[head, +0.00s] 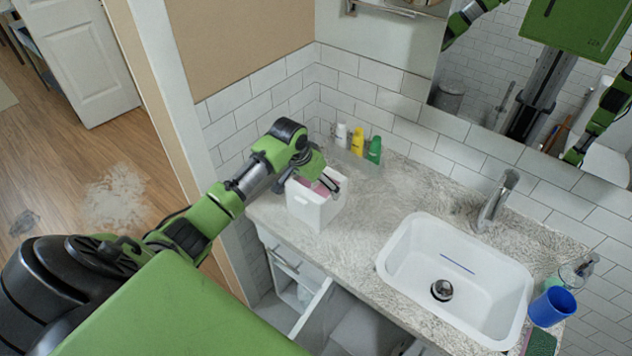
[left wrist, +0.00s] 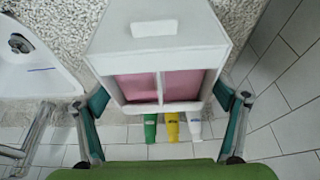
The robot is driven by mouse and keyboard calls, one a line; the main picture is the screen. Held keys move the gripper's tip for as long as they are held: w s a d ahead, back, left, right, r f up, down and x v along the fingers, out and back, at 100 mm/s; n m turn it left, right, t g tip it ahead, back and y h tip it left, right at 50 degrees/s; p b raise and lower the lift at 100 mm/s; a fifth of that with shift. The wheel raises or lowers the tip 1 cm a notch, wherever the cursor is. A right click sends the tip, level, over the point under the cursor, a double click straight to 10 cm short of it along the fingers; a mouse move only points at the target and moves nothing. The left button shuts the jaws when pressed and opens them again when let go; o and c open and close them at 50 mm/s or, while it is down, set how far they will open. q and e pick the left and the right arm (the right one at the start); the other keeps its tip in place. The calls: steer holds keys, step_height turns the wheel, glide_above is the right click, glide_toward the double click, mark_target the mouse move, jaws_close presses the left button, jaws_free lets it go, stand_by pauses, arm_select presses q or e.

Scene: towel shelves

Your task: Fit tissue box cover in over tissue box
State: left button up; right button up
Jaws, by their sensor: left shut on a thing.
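The white tissue box cover (head: 308,208) is a box-like shell at the left end of the counter. In the left wrist view the cover (left wrist: 155,60) shows a slot in one face and an open side split by a divider. Pink, likely the tissue box (left wrist: 140,88), shows inside that opening; how far in it sits is hidden. Pink also shows by the fingers in the head view. My left gripper (head: 324,184) is shut on the cover, its fingers on opposite sides. I cannot tell if the cover touches the counter. My right gripper is out of view.
White, yellow (head: 357,141) and green (head: 374,149) bottles stand close behind the cover by the wall. A white sink (head: 455,287) with a faucet (head: 496,203) lies to the right. A blue cup (head: 552,306) is beyond it. Counter between cover and sink is clear.

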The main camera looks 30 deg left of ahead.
arm_select(q)
steer(key=shift+f, duration=0.45)
steer(key=o, duration=1.4)
steer(key=v, duration=1.2)
steer(key=shift+d, duration=0.1)
